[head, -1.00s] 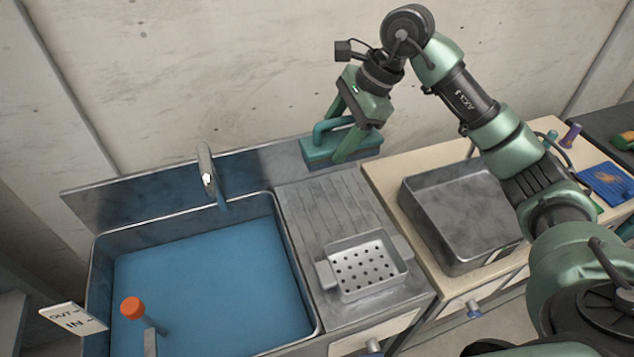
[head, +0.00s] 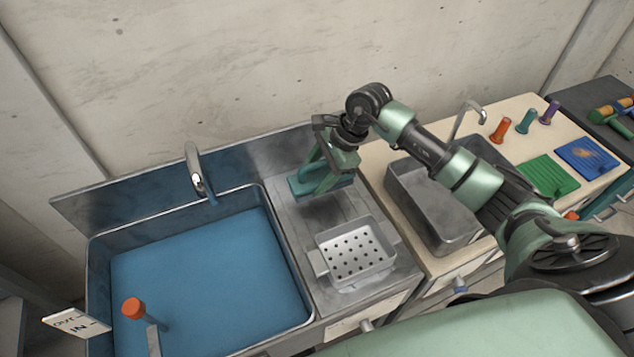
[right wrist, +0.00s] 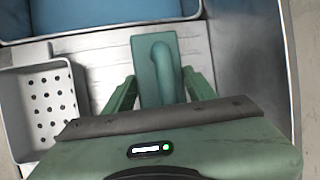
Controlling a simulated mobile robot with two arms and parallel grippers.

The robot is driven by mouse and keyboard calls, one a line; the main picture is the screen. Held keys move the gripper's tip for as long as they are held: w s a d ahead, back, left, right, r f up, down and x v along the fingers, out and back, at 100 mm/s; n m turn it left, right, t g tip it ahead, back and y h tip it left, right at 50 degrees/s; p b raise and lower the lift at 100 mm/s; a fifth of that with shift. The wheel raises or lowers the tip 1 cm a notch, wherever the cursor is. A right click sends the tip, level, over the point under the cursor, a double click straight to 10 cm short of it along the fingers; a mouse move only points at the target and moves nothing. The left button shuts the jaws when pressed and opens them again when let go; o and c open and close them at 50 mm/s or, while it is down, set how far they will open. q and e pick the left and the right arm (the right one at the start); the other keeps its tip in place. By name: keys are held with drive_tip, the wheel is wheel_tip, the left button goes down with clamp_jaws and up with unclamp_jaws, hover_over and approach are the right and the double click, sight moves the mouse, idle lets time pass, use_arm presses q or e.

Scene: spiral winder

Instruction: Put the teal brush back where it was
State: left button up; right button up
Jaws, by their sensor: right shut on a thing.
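The teal brush (head: 303,186) is held by my right gripper (head: 322,182) at the back of the ribbed metal drainboard (head: 290,210), behind the perforated basket. In the right wrist view the brush (right wrist: 160,60) shows its arched handle between the two green fingers of my right gripper (right wrist: 160,92). The brush is level and low over the drainboard; I cannot tell whether it touches the surface. My left gripper is not in view.
A sink full of blue water (head: 200,280) with a faucet (head: 196,172) lies to the left. A perforated basket (head: 355,255) stands on the drainboard's front. An empty metal basin (head: 415,195) is to the right, with coloured handles (head: 502,130) and a green mat (head: 548,177) beyond.

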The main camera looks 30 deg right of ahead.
sight(322, 177)
wheel_tip(322, 177, down, 3)
drive_tip(key=shift+f+p, duration=0.2)
drive_tip(key=shift+p, duration=0.25)
drive_tip(key=shift+f, duration=0.35)
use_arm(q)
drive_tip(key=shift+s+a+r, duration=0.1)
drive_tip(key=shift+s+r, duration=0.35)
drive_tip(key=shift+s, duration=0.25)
use_arm(e)
drive_tip(key=shift+f, duration=0.1)
drive_tip(key=shift+f, duration=0.15)
drive_tip(key=o, duration=1.3)
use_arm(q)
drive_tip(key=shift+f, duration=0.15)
